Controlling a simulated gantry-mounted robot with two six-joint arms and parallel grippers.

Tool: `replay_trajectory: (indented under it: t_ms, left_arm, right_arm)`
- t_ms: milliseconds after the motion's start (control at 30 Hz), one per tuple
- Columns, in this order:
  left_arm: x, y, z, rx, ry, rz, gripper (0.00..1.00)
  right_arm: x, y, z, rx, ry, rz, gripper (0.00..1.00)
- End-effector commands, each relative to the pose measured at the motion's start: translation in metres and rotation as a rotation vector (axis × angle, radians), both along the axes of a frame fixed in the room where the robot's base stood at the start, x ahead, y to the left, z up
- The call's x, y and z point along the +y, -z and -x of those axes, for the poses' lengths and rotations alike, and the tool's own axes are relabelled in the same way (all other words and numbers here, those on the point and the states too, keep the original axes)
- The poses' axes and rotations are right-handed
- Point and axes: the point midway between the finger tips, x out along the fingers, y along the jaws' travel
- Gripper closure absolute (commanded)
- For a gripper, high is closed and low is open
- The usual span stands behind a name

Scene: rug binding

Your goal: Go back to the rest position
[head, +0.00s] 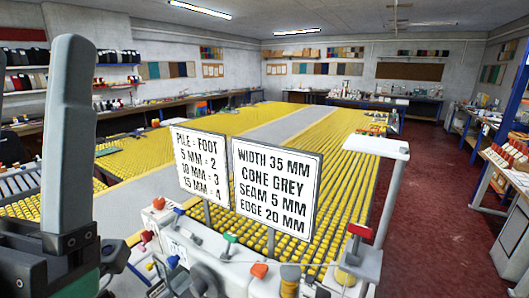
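A large grey upright part with a dark mount at its base stands close to the camera at the left edge. It looks like a finger of my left gripper (70,130). My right gripper is not in view. A white sewing machine (318,288) with coloured knobs is at the bottom, partly cut off by the frame. No rug can be made out for certain.
Two white signs, a pile-and-foot sign (200,163) and a width-and-cone sign (276,187), stand on posts behind the machine. A wide table with yellow rollers (230,122) stretches behind. Shelves and benches line the walls. Red floor (430,210) is clear at the right.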

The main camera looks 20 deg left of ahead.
Motion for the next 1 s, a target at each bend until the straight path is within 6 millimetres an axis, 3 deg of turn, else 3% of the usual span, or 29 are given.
replay_trajectory:
  t_ms: [100,167,200,367,633,800,1000]
  left_arm:
    - [-0.022,0.029,-0.051,0.264,0.266,0.031,0.26]
    - [-0.027,0.049,-0.075,0.4,0.346,0.075,0.26]
    - [-0.027,0.01,-0.071,0.379,0.345,0.073,0.26]
    - [-0.026,-0.051,-0.071,0.377,0.339,0.072,0.26]
    - [-0.026,-0.168,-0.072,0.377,0.335,0.071,0.26]
    - [-0.026,-0.199,-0.072,0.377,0.334,0.071,0.26]
    - [-0.025,-0.196,-0.072,0.377,0.334,0.072,0.26]
  right_arm:
    - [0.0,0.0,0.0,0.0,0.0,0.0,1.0]
    - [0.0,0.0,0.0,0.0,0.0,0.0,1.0]
    - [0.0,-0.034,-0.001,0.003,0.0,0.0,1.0]
    - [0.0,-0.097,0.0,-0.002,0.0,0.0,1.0]
    - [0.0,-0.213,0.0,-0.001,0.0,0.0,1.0]
    - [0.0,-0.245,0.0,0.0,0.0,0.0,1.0]
    - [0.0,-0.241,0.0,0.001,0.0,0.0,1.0]
